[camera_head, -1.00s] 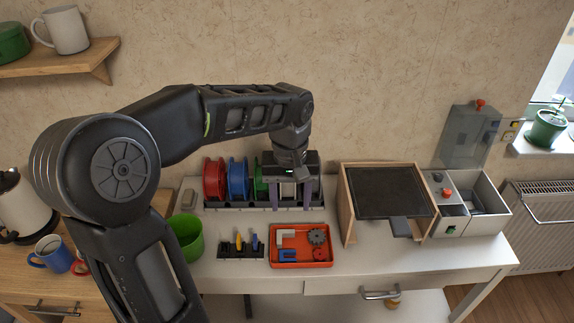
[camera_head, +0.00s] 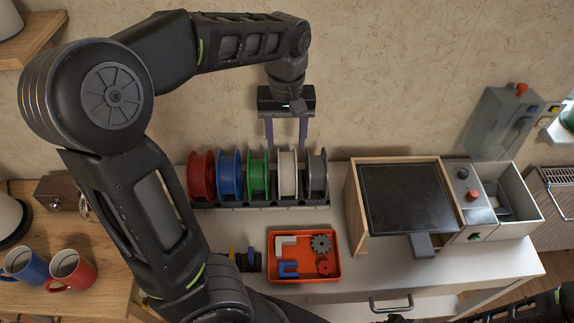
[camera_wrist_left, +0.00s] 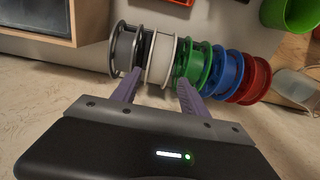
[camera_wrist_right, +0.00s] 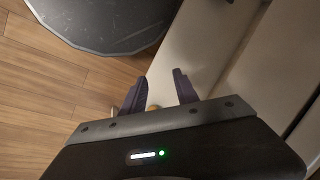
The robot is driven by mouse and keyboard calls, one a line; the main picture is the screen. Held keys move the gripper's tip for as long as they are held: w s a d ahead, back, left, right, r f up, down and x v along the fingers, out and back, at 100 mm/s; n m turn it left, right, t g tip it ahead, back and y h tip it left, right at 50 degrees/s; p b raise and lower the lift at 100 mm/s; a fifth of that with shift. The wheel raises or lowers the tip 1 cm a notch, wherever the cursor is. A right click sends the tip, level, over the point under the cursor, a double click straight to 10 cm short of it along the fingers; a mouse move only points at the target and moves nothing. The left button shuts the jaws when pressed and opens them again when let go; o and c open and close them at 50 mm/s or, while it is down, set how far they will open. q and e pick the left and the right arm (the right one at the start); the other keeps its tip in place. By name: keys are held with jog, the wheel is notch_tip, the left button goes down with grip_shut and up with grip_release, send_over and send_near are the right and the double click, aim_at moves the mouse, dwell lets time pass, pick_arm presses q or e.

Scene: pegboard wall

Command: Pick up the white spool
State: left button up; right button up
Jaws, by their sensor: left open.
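The white spool (camera_head: 287,174) stands upright in the row of spools, between the green spool (camera_head: 257,175) and the grey spool (camera_head: 317,175). My left gripper (camera_head: 286,147) is open and empty above the white spool, its fingers pointing down. In the left wrist view the white spool (camera_wrist_left: 160,62) shows ahead between the spread fingers (camera_wrist_left: 160,77), with the grey and green spools close on either side. In the right wrist view my right gripper (camera_wrist_right: 159,77) has its fingers apart with nothing held, over the floor and a pale surface.
Red (camera_head: 201,177) and blue (camera_head: 229,176) spools share the dark rack (camera_head: 260,204). An orange tray (camera_head: 335,272) with small parts lies in front. A wood-framed box with a dark panel (camera_head: 408,198) stands right of the rack. Mugs (camera_head: 70,268) stand at left.

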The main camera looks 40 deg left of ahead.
aim_at(288, 164)
pick_arm(q)
jog(key=shift+f, duration=3.4)
notch_tip(288, 164, down, 5)
jog(key=shift+d+f, duration=0.1)
jog(key=shift+d, duration=0.05)
grip_shut()
